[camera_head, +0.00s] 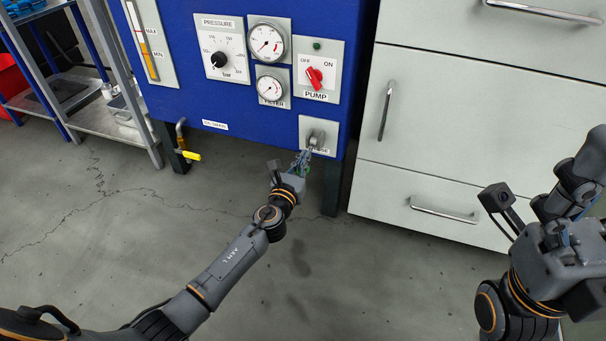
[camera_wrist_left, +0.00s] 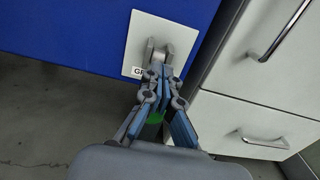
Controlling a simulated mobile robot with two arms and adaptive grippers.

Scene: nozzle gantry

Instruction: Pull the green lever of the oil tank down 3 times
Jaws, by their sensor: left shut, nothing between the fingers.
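The blue oil tank (camera_head: 230,105) carries a pale lever plate (camera_head: 334,124) at its lower right corner. The lever's grey pivot (camera_head: 316,138) shows on that plate and also in the left wrist view (camera_wrist_left: 158,50). A green part of the lever (camera_wrist_left: 155,117) shows low behind the fingers in the left wrist view; most of the lever is hidden by my gripper. My left gripper (camera_head: 302,162) is right at the lever, just below the pivot, with its fingers (camera_wrist_left: 162,82) shut and nothing held between them.
White drawers (camera_head: 440,185) with metal handles stand close to the right of the tank. Above the lever are gauges, a pressure knob (camera_head: 218,59) and a red pump switch (camera_head: 315,77). A yellow-handled drain valve (camera_head: 190,155) hangs below left. The floor in front is clear.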

